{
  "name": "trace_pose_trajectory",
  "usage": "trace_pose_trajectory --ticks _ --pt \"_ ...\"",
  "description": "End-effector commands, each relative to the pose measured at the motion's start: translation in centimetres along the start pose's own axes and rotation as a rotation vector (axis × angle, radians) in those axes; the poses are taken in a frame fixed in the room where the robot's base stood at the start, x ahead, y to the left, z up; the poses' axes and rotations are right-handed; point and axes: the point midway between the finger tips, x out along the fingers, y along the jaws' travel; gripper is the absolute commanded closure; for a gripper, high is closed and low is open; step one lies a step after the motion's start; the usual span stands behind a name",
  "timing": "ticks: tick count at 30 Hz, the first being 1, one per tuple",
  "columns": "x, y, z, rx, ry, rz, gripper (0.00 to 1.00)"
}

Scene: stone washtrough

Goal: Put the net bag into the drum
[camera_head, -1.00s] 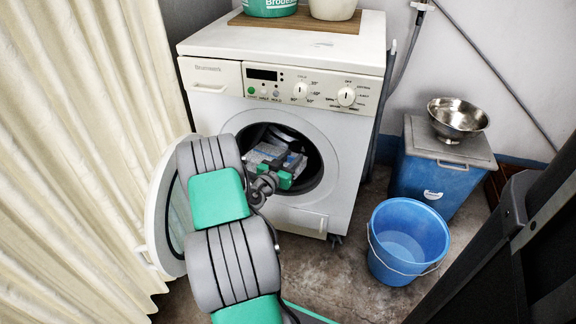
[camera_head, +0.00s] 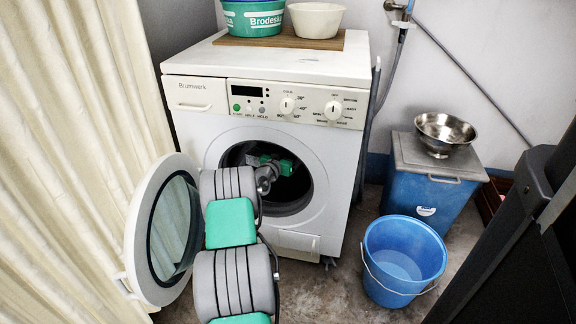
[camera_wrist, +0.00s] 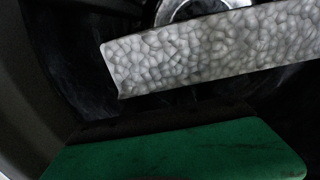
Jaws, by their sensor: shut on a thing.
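The washing machine's drum (camera_head: 290,198) shows dark through its round front opening. My arm reaches in through the opening, and my gripper (camera_head: 280,166) is inside, near the upper middle of it. In the wrist view, a pale grey, mottled, flat-edged piece (camera_wrist: 205,48) lies across the upper half. It seems to be the net bag, shut in my gripper, though the fingertips cannot be made out. The dark drum wall (camera_wrist: 55,60) surrounds it. The bag cannot be told apart in the head view, where the rim and my arm hide much.
The round door (camera_head: 140,225) stands open to the left, close to my arm and the cream curtain (camera_head: 75,150). A blue bucket (camera_head: 402,262) stands on the floor at right. A blue bin (camera_head: 425,195) behind it carries a steel bowl (camera_head: 445,130).

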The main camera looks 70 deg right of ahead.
Motion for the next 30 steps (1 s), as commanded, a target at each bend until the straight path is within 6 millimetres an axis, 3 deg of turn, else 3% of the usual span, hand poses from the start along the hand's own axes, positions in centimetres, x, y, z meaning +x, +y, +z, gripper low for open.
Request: trace_pose_trajectory --ticks 6,13,26,27,30 --pt "3.6 -0.8 0.5 0.002 0.003 0.001 1.0" --pt "6.3 -1.6 1.6 0.001 0.001 -0.001 1.0" --pt "7.4 -1.9 2.1 0.0 0.001 -0.001 1.0" --pt "7.4 -1.9 2.1 0.0 0.001 -0.001 0.66" --pt "7.4 -1.9 2.1 0.0 0.001 -0.001 0.57"
